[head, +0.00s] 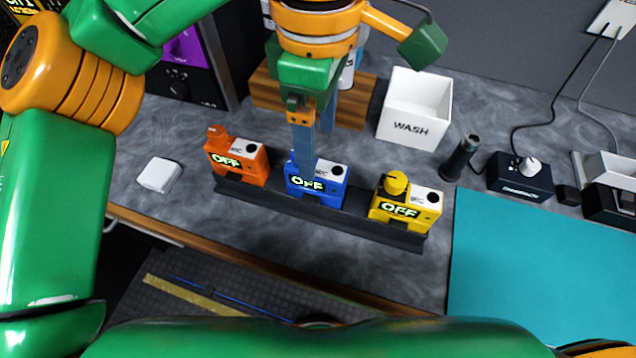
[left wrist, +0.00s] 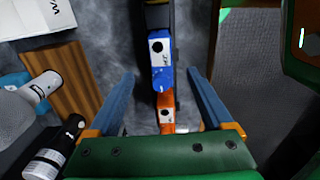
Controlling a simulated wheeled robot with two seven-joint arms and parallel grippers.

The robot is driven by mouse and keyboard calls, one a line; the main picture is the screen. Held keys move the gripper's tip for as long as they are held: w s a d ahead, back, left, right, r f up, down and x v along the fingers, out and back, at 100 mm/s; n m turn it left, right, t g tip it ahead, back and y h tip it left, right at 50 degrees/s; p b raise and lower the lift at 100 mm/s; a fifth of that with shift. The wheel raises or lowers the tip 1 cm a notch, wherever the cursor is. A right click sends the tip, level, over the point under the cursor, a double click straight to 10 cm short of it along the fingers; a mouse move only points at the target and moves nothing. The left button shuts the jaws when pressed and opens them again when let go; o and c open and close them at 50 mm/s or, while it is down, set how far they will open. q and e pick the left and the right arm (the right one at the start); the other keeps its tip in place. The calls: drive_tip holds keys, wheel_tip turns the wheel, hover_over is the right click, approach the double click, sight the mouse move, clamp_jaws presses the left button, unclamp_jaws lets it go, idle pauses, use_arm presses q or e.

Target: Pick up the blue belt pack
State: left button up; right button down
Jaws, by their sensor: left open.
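The blue belt pack (head: 318,185) stands in the middle of a black rack (head: 258,194), its front reading "OFF". An orange belt pack (head: 238,160) is left of it and a yellow belt pack (head: 405,208) right of it. My left gripper (head: 315,150) reaches down from above, just over and behind the blue pack, and one finger overlaps its top left. In the left wrist view the blue pack (left wrist: 161,62) shows between the open, spread fingers (left wrist: 163,78), with the orange pack (left wrist: 167,116) nearer the palm. I cannot tell whether a finger touches the pack. My right gripper is out of view.
A white bin marked "WASH" (head: 415,110) stands behind the rack. A wooden block (head: 265,92) with bottles is behind my left gripper. A dark cylinder (head: 460,158) and a knob box (head: 520,178) are to the right. A teal mat (head: 545,270) lies at right, bare.

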sight(317, 165)
use_arm(q)
drive_tip(key=shift+w+f, duration=0.15)
drive_tip(key=shift+f, duration=0.5)
drive_tip(key=f, duration=0.2)
drive_tip(key=f+p, duration=0.1)
drive_tip(key=f, duration=0.2)
drive_tip(key=shift+s+a+f, duration=0.1)
drive_tip(key=shift+s, duration=0.1)
drive_tip(key=shift+w+f, duration=0.1)
drive_tip(key=shift+f, duration=0.25)
clamp_jaws()
